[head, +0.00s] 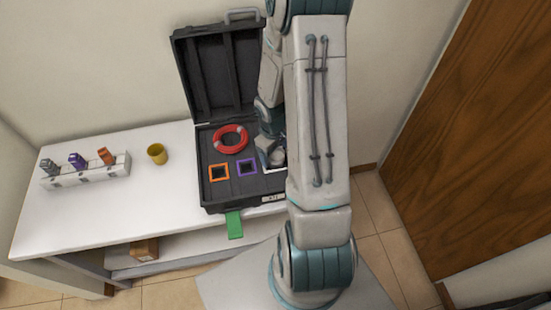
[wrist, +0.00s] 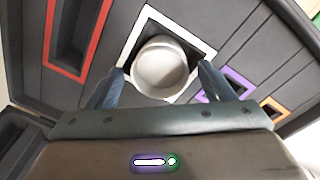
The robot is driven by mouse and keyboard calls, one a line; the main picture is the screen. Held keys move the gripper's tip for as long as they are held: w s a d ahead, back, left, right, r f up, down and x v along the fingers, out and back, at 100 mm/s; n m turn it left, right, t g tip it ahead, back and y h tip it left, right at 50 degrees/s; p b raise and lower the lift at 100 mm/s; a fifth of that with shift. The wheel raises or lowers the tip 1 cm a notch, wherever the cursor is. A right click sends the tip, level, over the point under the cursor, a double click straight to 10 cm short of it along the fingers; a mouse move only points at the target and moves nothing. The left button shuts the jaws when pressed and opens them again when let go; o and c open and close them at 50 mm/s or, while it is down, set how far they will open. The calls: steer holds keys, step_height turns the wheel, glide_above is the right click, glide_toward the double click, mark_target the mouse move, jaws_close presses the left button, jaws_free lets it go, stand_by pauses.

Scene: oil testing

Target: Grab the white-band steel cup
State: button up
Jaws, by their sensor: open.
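The white-band steel cup (wrist: 161,69) stands in the white-framed slot of the black case, seen from above in the wrist view. Its pale round mouth faces the camera. My gripper (wrist: 160,85) is open, with one blue-grey finger on each side of the cup. I cannot tell whether the fingers touch it. In the head view my arm hides most of the white-framed slot, and only part of my gripper (head: 270,152) shows over the right side of the case.
A green tab (head: 234,225) hangs in front.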

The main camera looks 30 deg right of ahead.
steer(key=c, duration=1.1)
